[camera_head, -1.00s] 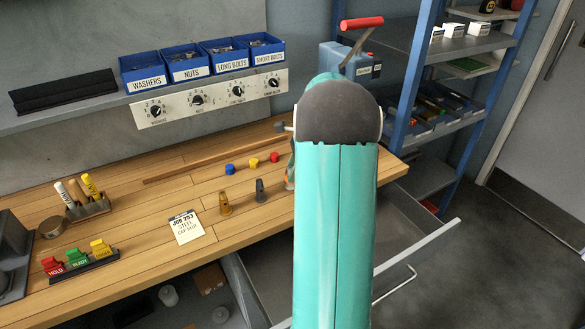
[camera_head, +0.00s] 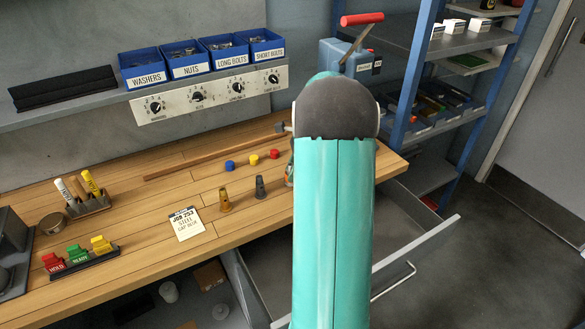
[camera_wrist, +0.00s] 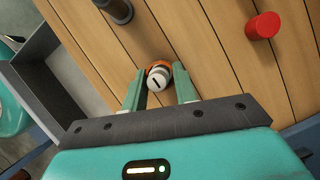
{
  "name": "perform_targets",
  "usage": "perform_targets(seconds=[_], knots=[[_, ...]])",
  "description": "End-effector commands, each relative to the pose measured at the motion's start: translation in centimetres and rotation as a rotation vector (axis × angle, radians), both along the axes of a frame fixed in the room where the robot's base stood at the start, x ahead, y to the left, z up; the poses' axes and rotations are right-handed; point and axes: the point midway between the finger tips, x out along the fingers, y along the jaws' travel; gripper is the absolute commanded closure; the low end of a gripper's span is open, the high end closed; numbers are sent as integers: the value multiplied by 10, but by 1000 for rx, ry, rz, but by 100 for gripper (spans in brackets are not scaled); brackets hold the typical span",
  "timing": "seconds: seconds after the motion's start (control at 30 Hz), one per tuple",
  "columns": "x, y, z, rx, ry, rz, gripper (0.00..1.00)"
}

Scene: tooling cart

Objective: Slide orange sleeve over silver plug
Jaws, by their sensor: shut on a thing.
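My gripper (camera_wrist: 160,82) is low over the wooden bench, its two green fingers on either side of an orange sleeve (camera_wrist: 157,64). A silver plug (camera_wrist: 159,80) with a dark slot in its end shows against the sleeve, on the side nearer the wrist camera. How far the sleeve covers the plug cannot be told from here. In the head view my teal arm hides most of the gripper and what it holds; only a narrow bit of them shows at the arm's left edge.
A brass piece (camera_head: 224,200) and a dark grey piece (camera_head: 260,187) stand left of my arm. Blue (camera_head: 230,166), yellow (camera_head: 253,160) and red (camera_head: 275,154) caps lie behind them. A job card (camera_head: 187,225) lies left. An open drawer (camera_head: 420,245) juts out at the front right.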

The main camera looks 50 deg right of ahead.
Motion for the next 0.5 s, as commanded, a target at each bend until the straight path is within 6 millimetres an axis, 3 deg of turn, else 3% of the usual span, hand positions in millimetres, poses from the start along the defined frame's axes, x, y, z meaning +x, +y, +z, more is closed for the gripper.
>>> perform_targets(seconds=[0.5], knots=[[0, 0, -4, 1, 1, 0, 92]])
